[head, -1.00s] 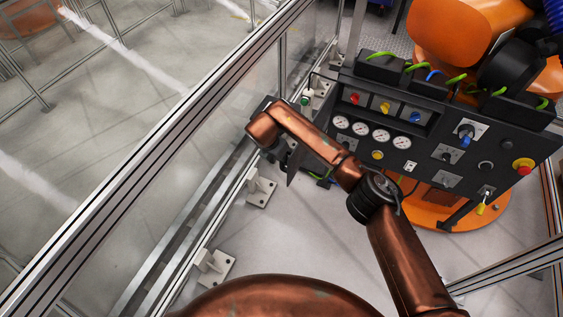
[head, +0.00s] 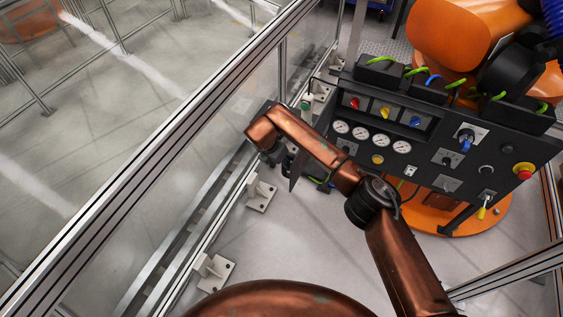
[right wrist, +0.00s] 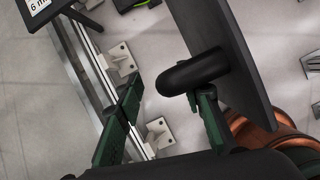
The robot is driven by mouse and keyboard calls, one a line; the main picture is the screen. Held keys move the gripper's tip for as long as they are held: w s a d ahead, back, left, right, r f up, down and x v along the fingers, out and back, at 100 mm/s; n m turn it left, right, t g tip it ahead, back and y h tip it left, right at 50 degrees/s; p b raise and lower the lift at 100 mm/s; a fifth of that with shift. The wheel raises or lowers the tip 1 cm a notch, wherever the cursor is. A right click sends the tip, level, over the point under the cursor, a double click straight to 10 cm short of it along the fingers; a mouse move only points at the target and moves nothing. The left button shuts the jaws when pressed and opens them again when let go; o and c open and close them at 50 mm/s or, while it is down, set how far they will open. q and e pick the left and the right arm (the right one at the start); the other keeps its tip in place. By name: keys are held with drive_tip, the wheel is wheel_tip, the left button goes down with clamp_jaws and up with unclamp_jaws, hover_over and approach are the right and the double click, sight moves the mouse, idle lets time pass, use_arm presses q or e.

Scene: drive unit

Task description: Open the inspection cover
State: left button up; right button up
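The inspection cover appears as a dark plate (head: 298,166) standing out from the left end of the black control console (head: 480,150). In the right wrist view the cover (right wrist: 238,60) runs down the right of the picture, with a rounded black handle (right wrist: 190,73) sticking out from its face. My right gripper (right wrist: 167,92) is open, with its green and black fingers apart. The right finger is at the handle's underside, and the handle's end lies between the fingers. I cannot tell whether they touch. In the head view my wrist hides most of this gripper. My left gripper is not in view.
The console carries gauges (head: 381,140), coloured switches and a red stop button (head: 523,170). An orange robot arm (head: 460,30) stands behind it. A metal-framed clear fence (head: 150,150) runs along the left, with bolted floor brackets (head: 262,193). The floor between fence and console is clear.

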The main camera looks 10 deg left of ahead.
drive_tip(key=shift+w+d+r, duration=0.15)
drive_tip(key=shift+r, duration=0.1)
drive_tip(key=v, duration=1.1)
drive_tip(key=shift+s+a+r, duration=0.2)
drive_tip(key=shift+s+r, duration=0.1)
drive_tip(key=shift+f, duration=0.1)
